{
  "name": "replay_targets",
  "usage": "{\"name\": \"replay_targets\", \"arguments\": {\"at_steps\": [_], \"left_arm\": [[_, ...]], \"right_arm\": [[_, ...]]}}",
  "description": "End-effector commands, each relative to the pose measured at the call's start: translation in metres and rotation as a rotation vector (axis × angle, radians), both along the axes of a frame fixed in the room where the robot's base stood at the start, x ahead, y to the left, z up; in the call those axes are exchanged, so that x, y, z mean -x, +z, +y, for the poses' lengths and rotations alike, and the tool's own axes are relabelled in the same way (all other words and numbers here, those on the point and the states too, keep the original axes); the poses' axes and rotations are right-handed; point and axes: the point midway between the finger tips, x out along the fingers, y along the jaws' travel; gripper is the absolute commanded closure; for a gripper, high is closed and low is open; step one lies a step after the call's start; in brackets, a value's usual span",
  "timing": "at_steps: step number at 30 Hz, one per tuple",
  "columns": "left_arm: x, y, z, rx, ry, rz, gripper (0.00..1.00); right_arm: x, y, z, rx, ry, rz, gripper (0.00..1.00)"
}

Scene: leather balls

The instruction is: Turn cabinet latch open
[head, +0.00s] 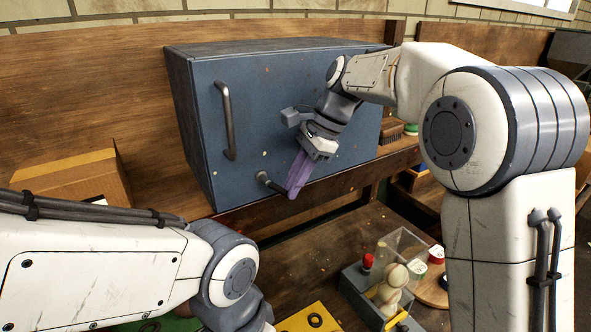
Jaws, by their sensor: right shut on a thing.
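A blue cabinet (245,100) with a dark top stands on the wooden bench against the back boards, its door shut. A dark vertical bar handle (228,120) is on the left of its front face. A small dark latch lever (268,182) sits low on the front, its free end toward the lower right.
A cardboard box (75,180) stands left of the cabinet. A brush (391,130) lies right of it. Below are a clear-sided box with a pale figure (393,280), a yellow plate (310,318) and small red-and-white tins (436,254).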

Motion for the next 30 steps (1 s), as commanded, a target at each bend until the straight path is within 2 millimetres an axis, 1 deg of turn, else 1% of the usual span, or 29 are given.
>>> {"name": "replay_targets", "arguments": {"at_steps": [1,12,21,30], "left_arm": [[0.0,0.006,0.0,0.0,-0.001,0.0,0.5],[0.0,0.024,0.0,0.0,-0.004,0.0,0.5],[0.0,0.03,0.0,0.0,-0.005,0.0,0.5],[0.0,0.033,0.0,0.0,-0.006,-0.001,0.5]], "right_arm": [[-0.002,0.0,-0.002,-0.037,-0.007,0.022,1.0],[0.003,-0.019,0.007,-0.34,-0.007,0.197,1.0],[0.009,-0.029,0.016,-0.541,-0.005,0.311,1.0],[0.012,-0.033,0.022,-0.653,-0.005,0.376,1.0]]}}
